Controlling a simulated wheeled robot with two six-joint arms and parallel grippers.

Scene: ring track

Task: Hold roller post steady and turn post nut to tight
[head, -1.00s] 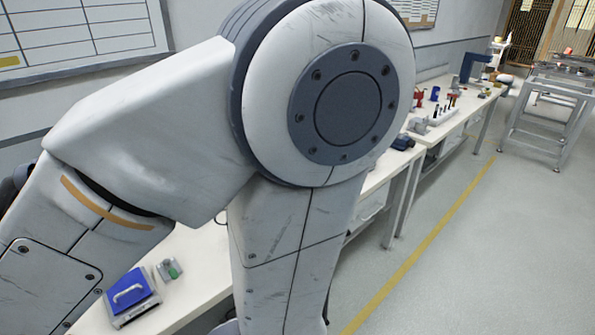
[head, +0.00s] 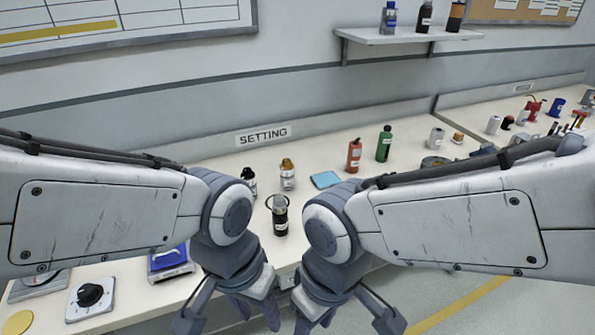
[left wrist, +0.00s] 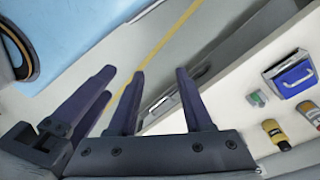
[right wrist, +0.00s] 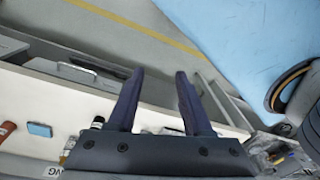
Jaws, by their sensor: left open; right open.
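I cannot make out a roller post or a post nut for certain in any view. My left gripper (head: 230,314) is open and empty, low at the front edge of the bench in the head view. My right gripper (head: 348,316) is open and empty close beside it. The left wrist view shows the left fingers (left wrist: 160,78) apart with nothing between them. The right wrist view shows the right fingers (right wrist: 160,78) apart and also empty.
The bench (head: 215,265) has a SETTING sign (head: 263,136) on the wall behind it. A dark labelled bottle (head: 280,222) stands between my arms. A blue-topped device (head: 170,266) sits at left.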

